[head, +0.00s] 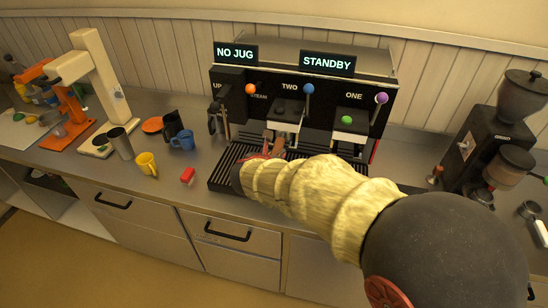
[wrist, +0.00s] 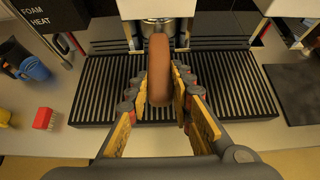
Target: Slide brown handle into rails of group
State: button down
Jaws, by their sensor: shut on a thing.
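The brown handle (wrist: 159,62) stands upright in the wrist view, between the two fingers of my gripper (wrist: 160,82), which is shut on it. Its far end points at a metal cylinder (wrist: 157,31) under the machine's group. The wrist view does not show clearly whether they are joined or in the rails. In the head view my gripper (head: 268,151) is in front of the group under TWO (head: 286,113), above the drip tray. My arm hides most of the handle there.
The drip tray (wrist: 97,88) lies below my gripper. The group under ONE (head: 349,131) is to the right, with a grinder (head: 481,145) beyond. A red block (head: 187,176), a yellow mug (head: 147,164) and a blue mug (head: 182,140) stand left. Bare counter lies between.

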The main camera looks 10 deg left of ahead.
jog(key=shift+w, duration=1.05)
jog(key=c, duration=1.5)
grip_release()
jog(key=shift+s, duration=0.1)
jog(key=s+b, duration=0.1)
jog(key=s, duration=0.4)
jog(key=shift+s+a+b, duration=0.15)
jog(key=shift+s+b, duration=0.15)
jog(key=shift+s, duration=0.1)
jog(key=v, duration=1.2)
